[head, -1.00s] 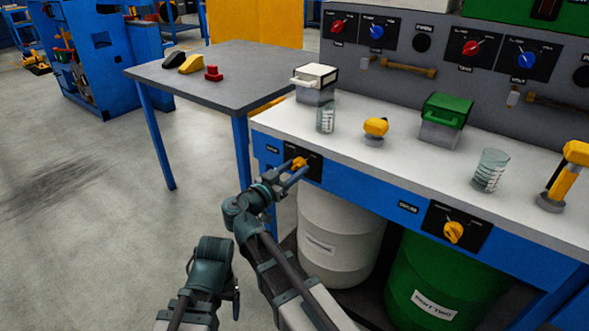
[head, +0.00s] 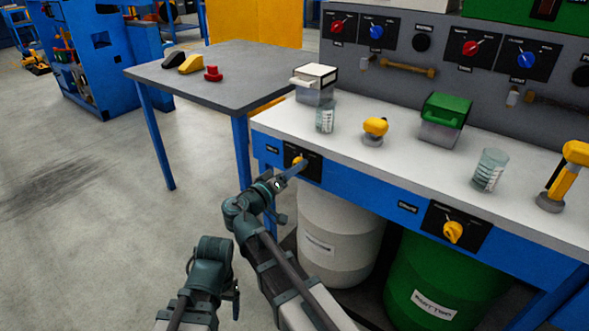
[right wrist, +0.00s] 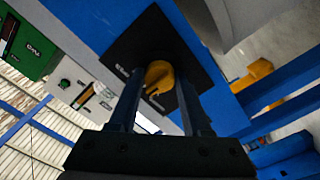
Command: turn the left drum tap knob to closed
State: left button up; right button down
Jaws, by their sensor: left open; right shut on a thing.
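The left drum tap knob (head: 297,160) is yellow and sits on a black plate on the blue front of the bench, above the white drum (head: 335,235). My right gripper (head: 299,166) is shut on this knob. The right wrist view shows the yellow knob (right wrist: 158,74) between the two fingers of my right gripper (right wrist: 160,95). The plate's markings are too small or hidden to read. My left gripper (head: 212,262) is low at the left, away from the bench and empty; its fingers are hard to make out.
A second yellow knob (head: 453,232) is on the bench front to the right, above a green drum (head: 435,285). Beakers, lidded boxes and yellow-handled items stand on the white benchtop (head: 405,165). A grey table (head: 245,75) is at the back left. Floor at left is clear.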

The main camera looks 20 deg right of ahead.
jog(key=n, duration=0.8)
jog(key=shift+r+n, duration=0.1)
jog(key=shift+n, duration=0.6)
jog(key=shift+c, duration=1.8)
grip_release()
jog(key=shift+s, duration=0.1)
